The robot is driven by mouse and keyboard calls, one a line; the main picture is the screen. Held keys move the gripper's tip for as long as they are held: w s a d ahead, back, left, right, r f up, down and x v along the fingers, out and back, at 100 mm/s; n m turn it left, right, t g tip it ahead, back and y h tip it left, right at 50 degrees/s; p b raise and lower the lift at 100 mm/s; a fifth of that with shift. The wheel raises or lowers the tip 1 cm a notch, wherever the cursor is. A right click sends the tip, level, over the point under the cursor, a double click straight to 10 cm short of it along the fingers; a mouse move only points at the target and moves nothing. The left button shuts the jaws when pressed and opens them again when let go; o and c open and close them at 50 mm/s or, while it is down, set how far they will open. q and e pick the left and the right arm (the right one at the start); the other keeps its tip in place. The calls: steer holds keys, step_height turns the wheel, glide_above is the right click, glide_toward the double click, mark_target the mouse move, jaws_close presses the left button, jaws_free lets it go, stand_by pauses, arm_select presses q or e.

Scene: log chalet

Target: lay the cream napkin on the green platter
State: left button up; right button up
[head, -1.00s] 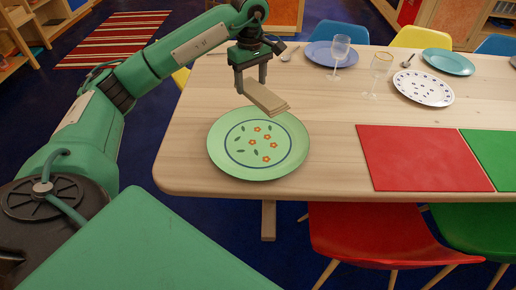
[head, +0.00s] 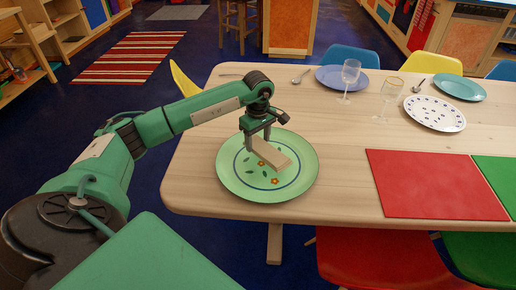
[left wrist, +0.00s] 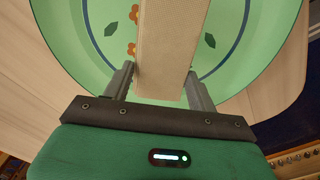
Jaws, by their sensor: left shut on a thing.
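The cream napkin (head: 272,153), a folded flat strip, is held by my left gripper (head: 258,145) over the far middle part of the green platter (head: 302,172). In the left wrist view the napkin (left wrist: 170,42) runs between the two fingers of the left gripper (left wrist: 160,85), with the platter (left wrist: 72,55) beneath. The napkin is very low over the platter; I cannot tell whether it touches. It hides some of the platter's orange flowers and leaves. My right gripper is not in view.
The wooden table (head: 335,190) has bare space right of the platter. A red placemat (head: 435,185) lies further right. Two glasses (head: 349,75), a blue plate (head: 330,84) and a spotted plate (head: 420,115) stand towards the back. A red chair (head: 390,255) is at the near edge.

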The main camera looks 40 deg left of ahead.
arm_select(q)
step_height(320, 180, down, 4)
steer(key=shift+f, duration=0.15)
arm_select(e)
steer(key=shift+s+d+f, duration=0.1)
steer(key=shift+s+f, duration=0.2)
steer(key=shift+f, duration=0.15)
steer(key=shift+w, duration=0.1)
arm_select(q)
steer(key=o, duration=0.9)
steer(key=shift+o, duration=0.2)
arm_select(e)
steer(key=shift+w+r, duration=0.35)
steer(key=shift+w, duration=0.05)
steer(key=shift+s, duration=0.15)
arm_select(q)
step_height(320, 180, up, 5)
steer(key=shift+f, duration=0.2)
step_height(320, 180, up, 8)
steer(key=shift+f+b, duration=0.25)
steer(key=shift+b, duration=0.05)
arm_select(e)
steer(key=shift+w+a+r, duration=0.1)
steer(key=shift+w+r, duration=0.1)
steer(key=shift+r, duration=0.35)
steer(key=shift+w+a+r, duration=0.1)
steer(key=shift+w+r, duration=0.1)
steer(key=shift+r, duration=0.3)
